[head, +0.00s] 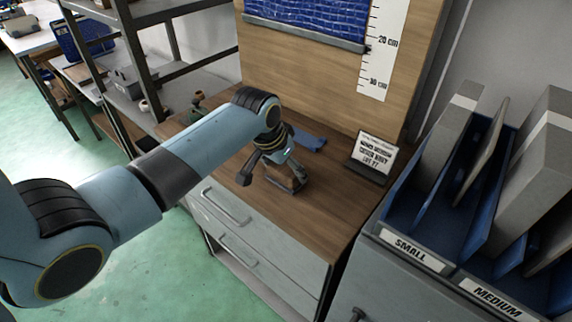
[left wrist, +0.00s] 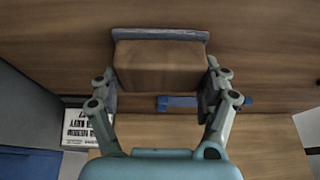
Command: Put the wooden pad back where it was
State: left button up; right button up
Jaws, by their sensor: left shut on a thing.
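The wooden pad (left wrist: 160,65) is a brown, block-like piece with a grey strip along its far edge in the left wrist view. My left gripper (left wrist: 160,88) is shut on it, with one finger at each side. In the head view my left gripper (head: 272,178) points down over the wooden worktop (head: 325,205). The pad (head: 290,184) shows only partly there, low by the fingers. Whether it touches the worktop is hard to tell. My right gripper is in neither view.
A blue flat piece (head: 308,141) lies behind the gripper on the worktop. A printed sign (head: 375,155) stands to its right. A blue rack (head: 405,212) labelled SMALL and MEDIUM holds upright panels at the right. The worktop front right is clear.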

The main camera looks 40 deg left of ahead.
pick_arm(q)
jog(key=o, duration=1)
jog(key=v, duration=1.2)
